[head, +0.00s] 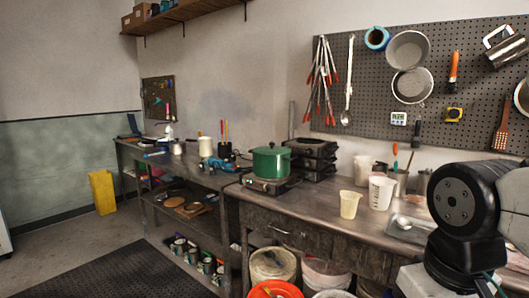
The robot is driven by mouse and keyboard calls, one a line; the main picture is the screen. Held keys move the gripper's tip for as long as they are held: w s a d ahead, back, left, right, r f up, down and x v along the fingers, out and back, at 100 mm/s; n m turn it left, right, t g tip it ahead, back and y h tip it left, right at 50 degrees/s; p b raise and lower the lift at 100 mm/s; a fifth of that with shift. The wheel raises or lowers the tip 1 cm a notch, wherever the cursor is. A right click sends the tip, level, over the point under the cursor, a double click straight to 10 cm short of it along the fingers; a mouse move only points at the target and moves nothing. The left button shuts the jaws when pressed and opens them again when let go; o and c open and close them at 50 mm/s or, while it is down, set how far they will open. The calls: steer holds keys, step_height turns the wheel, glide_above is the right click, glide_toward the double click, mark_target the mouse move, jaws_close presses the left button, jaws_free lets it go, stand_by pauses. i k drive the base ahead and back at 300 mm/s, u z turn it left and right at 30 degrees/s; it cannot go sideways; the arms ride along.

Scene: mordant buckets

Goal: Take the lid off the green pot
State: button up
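The green pot (271,163) stands upright on a small hot plate (264,185) on the bench, near the middle of the head view. Its green lid (271,149) sits on top, with a small knob at the centre. My arm shows as a large black joint at the right edge, well apart from the pot. My gripper is not in view.
Stacked black burners (312,158) stand just behind and right of the pot. A yellowish cup (350,204) and a white measuring cup (381,192) stand on the bench to the right. Buckets (273,266) are below the bench. Floor at left holds a dark mat (130,275).

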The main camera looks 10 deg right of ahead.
mark_target(271, 150)
steer(key=u, duration=0.45)
steer(key=k, duration=0.55)
steer(key=u, duration=0.95)
steer(key=i, duration=2.7)
steer(key=z, duration=0.35)
steer(key=i, duration=1.35)
steer(key=z, duration=1.7)
steer(key=i, duration=1.15)
steer(key=z, duration=0.9)
